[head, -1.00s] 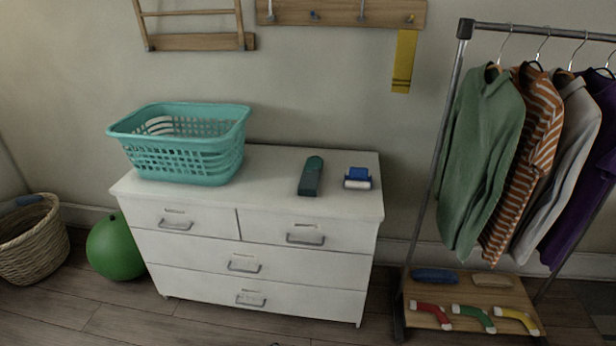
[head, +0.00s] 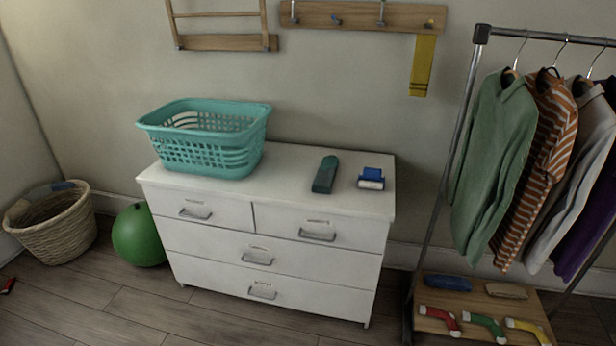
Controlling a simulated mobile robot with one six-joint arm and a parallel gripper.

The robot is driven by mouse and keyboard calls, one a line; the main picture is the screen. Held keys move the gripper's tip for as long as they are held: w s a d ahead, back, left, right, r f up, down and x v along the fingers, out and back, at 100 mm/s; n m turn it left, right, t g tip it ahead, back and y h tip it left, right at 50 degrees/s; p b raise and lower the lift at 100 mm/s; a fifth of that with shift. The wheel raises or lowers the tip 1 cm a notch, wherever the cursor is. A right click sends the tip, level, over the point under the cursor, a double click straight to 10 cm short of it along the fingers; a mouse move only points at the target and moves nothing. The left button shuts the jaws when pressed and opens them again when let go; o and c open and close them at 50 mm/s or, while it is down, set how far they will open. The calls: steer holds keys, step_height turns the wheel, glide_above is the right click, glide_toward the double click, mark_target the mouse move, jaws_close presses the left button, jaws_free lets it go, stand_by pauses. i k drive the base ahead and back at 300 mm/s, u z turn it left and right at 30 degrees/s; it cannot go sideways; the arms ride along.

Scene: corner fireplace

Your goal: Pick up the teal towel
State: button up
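A dark teal, narrow, elongated item (head: 325,174) lies on the white dresser top (head: 290,165), right of the middle. I cannot tell for sure whether it is a folded towel. A yellow towel (head: 422,65) hangs from the wall hook rail. My gripper is not in view.
A teal laundry basket (head: 205,150) stands on the dresser's left part. A blue and white item (head: 371,178) lies right of the teal one. A green ball (head: 139,234) sits beside the dresser. A clothes rack (head: 480,34) stands at right. Floor in front is clear.

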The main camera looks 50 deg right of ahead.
mark_target(322, 183)
steer(key=z, duration=1.25)
steer(key=k, duration=0.15)
steer(key=u, duration=2.85)
steer(key=k, duration=0.75)
steer(key=z, duration=0.6)
steer(key=k, duration=0.65)
steer(key=z, duration=0.95)
steer(key=i, duration=0.9)
steer(key=z, duration=0.2)
